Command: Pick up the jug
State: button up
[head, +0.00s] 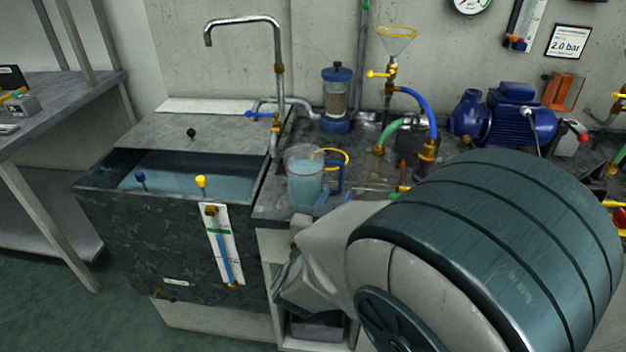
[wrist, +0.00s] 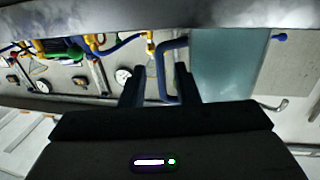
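The jug (head: 304,181) is a clear vessel with pale blue liquid, a red line near its top and a blue handle (head: 337,177) on its right side. It stands upright on the grey worktop beside the tank. In the wrist view the jug body (wrist: 225,80) fills the right of centre, with its blue handle (wrist: 160,72) to the left. My gripper (wrist: 159,82) is open, its two dark fingers apart at the handle. The handle shows between them, close to the right finger. In the head view my arm largely hides the gripper.
An open water tank (head: 122,232) with a tap (head: 278,60) above it is left of the jug. A yellow ring (head: 345,155) shows behind the handle. A blue-capped cylinder (head: 336,100), a funnel (head: 397,42), hoses and a blue pump (head: 505,118) stand behind.

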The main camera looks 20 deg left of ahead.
aim_at(340, 186)
jog(key=w, duration=0.4)
jog(key=shift+w+b, duration=0.4)
grip_shut()
jog(key=shift+a+r, duration=0.1)
